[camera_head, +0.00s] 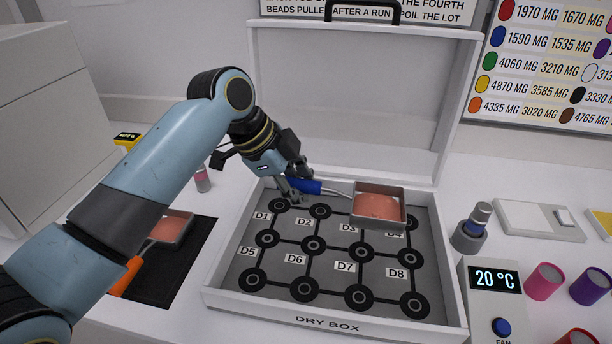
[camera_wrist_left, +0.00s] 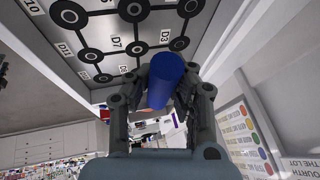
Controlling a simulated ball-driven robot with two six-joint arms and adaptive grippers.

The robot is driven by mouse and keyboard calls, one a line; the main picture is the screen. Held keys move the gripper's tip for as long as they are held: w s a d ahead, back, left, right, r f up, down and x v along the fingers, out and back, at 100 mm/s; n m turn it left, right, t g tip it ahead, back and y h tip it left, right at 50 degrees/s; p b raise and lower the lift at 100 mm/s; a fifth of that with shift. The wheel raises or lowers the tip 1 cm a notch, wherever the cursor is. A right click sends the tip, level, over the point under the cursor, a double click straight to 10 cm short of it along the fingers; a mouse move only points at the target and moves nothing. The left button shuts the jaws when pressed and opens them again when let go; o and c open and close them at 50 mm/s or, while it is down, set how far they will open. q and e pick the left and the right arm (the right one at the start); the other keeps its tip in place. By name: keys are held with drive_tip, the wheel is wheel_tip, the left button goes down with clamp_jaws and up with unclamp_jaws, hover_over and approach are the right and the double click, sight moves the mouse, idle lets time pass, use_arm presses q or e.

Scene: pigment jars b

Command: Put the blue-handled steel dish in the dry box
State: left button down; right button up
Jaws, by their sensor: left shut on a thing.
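The blue-handled steel dish (camera_head: 379,206) is a square pan with pinkish powder in it. It is held over the back right part of the open dry box (camera_head: 337,318), near labels D3 and D4. My left gripper (camera_head: 291,186) is shut on its blue handle (camera_head: 306,186) at the back of the box. The blue handle also shows between the fingers in the left wrist view (camera_wrist_left: 166,80). I cannot tell whether the dish touches the box floor. My right gripper is not in view.
An orange-handled dish (camera_head: 172,228) with similar powder lies on a black mat (camera_head: 153,289) left of the box. The raised lid (camera_head: 350,100) stands behind. A temperature unit (camera_head: 491,300) and coloured jars (camera_head: 544,281) stand at the right. Much of the box's front floor is clear.

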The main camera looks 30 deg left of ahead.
use_arm(q)
drive_tip(key=shift+s+r, duration=0.1)
drive_tip(key=shift+s, duration=0.05)
drive_tip(key=shift+p, duration=0.45)
drive_tip(key=b, duration=0.6)
approach(309, 241)
drive_tip(key=x, duration=0.5)
drive_tip(key=shift+w+d+r, duration=0.15)
drive_tip(key=shift+w, duration=0.1)
drive_tip(key=shift+f, duration=0.45)
drive_tip(key=shift+f+b, duration=0.3)
drive_tip(key=shift+b, duration=0.1)
drive_tip(key=c, duration=1.1)
unclamp_jaws()
